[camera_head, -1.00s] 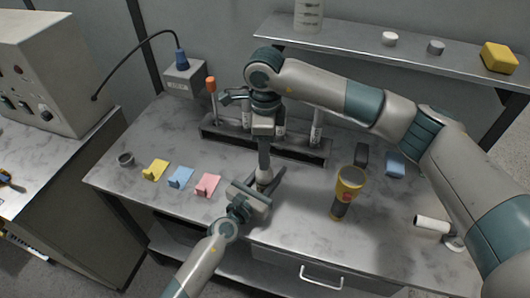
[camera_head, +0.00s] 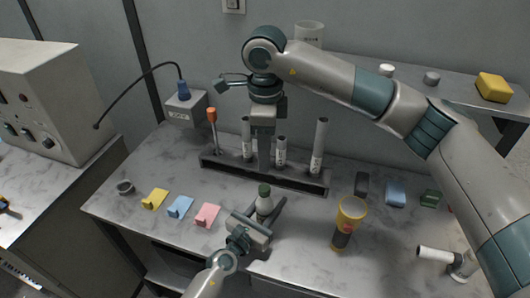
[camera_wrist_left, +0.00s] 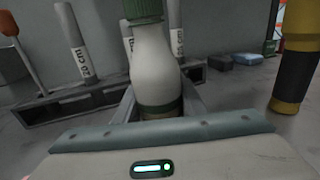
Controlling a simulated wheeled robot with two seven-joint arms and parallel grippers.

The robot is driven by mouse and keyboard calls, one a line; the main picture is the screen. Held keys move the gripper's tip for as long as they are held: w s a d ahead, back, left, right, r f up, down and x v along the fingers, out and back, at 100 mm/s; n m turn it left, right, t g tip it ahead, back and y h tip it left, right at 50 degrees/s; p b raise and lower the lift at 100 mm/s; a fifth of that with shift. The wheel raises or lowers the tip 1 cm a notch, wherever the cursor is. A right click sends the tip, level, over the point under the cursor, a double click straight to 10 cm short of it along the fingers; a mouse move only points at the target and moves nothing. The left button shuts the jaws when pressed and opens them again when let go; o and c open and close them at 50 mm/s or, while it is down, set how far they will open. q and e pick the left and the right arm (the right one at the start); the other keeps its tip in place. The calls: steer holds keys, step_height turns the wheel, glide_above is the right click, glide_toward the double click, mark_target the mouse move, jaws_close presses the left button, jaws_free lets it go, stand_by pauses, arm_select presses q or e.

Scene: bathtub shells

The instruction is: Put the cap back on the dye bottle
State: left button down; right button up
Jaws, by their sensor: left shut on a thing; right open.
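The dye bottle (camera_head: 264,207) is a small white bottle standing upright near the front middle of the bench. A dark green cap (camera_head: 264,190) sits on its top. My left gripper (camera_head: 267,214) is shut around the bottle. In the left wrist view the bottle body (camera_wrist_left: 154,62) stands between the fingers, with a dark band low on it, and the green cap (camera_wrist_left: 143,9) is cut off by the top edge. My right gripper (camera_head: 264,165) points down above and behind the bottle, open and apart from the cap. Its fingers are seen edge-on.
A dark rack (camera_head: 290,180) with several tubes stands behind the bottle.

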arm_select(q)
steer(key=c, duration=1)
jaws_free()
steer(key=shift+c, duration=0.2)
steer(key=shift+s, duration=0.15)
steer(key=b+v, duration=0.1)
steer(key=v, duration=0.7)
steer(key=b+v, duration=0.1)
steer(key=v, duration=0.7)
steer(key=shift+f+b, duration=0.2)
steer(key=shift+b, duration=0.1)
steer(key=shift+s+a+r, duration=0.1)
steer(key=shift+s+a, duration=0.25)
steer(key=shift+s, duration=0.1)
